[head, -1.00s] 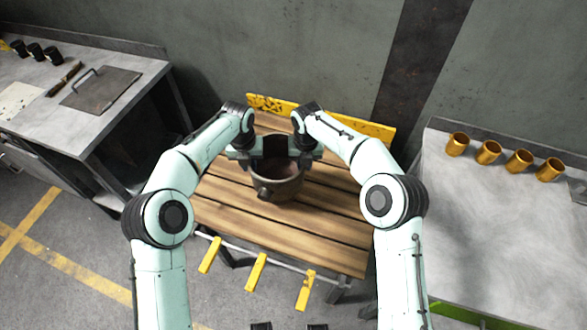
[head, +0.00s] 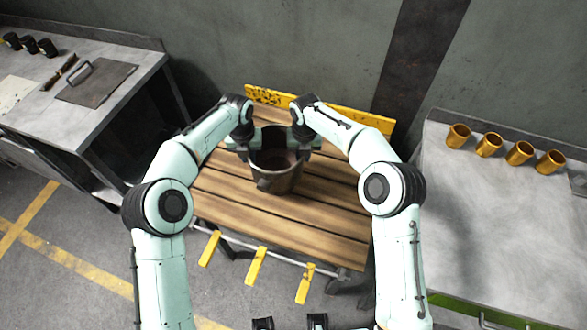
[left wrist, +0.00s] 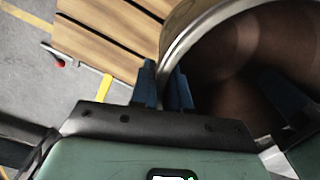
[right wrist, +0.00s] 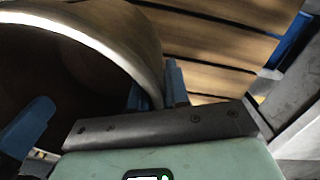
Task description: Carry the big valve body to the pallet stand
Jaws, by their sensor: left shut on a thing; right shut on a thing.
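The big valve body (head: 277,178) is a dark, round, hollow vessel with its open mouth facing up. It is over the middle of the wooden-slatted pallet stand (head: 230,203); I cannot tell whether its underside touches the slats. My left gripper (head: 250,150) is shut on the left of its rim, and my right gripper (head: 304,152) is shut on the right. In the left wrist view the blue fingers (left wrist: 165,88) straddle the wall of the valve body (left wrist: 190,28). The right wrist view shows the same for the fingers (right wrist: 156,88) on the valve body (right wrist: 120,25).
A yellow board (head: 345,119) runs along the stand's back edge, and yellow tabs (head: 256,266) stick out in front. A grey bench (head: 480,235) with several brass cups stands right. Another bench (head: 125,62) with a metal plate stands left. A wall is behind.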

